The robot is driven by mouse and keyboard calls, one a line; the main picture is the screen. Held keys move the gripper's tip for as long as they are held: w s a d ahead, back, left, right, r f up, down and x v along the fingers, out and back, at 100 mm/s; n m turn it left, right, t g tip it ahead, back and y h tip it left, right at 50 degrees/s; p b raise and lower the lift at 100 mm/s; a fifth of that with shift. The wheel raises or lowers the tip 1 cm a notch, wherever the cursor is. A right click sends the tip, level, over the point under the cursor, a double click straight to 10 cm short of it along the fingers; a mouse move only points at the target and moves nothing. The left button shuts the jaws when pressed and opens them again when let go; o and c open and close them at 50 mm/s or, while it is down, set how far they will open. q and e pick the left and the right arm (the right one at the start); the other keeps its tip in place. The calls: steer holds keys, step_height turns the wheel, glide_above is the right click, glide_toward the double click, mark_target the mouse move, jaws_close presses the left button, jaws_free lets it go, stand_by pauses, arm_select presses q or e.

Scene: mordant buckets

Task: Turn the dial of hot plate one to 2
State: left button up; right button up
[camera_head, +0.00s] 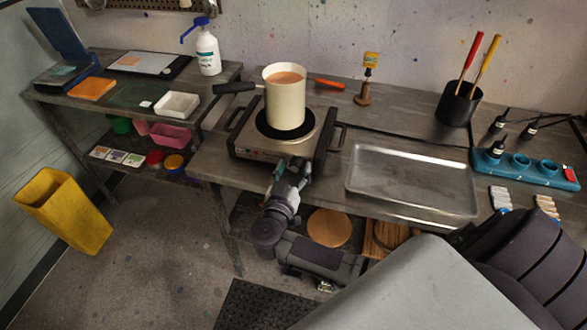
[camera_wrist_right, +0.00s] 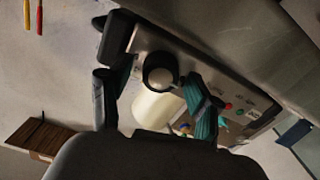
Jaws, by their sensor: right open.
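Hot plate one, presumably the single grey unit (camera_head: 252,149), stands on the workbench with a cream pot (camera_head: 285,105) on its black heating disc. Its front panel also shows in the right wrist view (camera_wrist_right: 190,66). The round dial (camera_wrist_right: 160,72) is black with a pale face; its setting is not readable. My right gripper (camera_head: 291,172) is at the hot plate's front. In the right wrist view the fingers (camera_wrist_right: 155,98) are apart, one on each side of the dial, with gaps visible. The dial is hidden behind my gripper in the head view. My left gripper is not in view.
A metal tray (camera_head: 412,180) lies to the right of the hot plate. The pot's dark handle (camera_head: 234,87) sticks out left. A red-handled tool (camera_head: 330,84) lies behind. A black cup (camera_head: 459,104) holds two sticks. The lower shelf holds a round wooden board (camera_head: 329,228).

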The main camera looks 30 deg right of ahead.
steer(key=c, duration=1.1)
steer(key=shift+s+r+m+p, duration=0.1)
steer(key=shift+m+p, duration=0.9)
steer(key=shift+p, duration=0.3)
steer(key=shift+c, duration=0.2)
steer(key=shift+m+p, duration=0.35)
steer(key=shift+m, duration=0.45)
steer(key=m, duration=0.4)
steer(key=shift+f+m, duration=0.25)
steer(key=shift+m, duration=0.05)
steer(key=m+b, duration=0.2)
steer(key=m, duration=0.4)
steer(key=shift+s, duration=0.1)
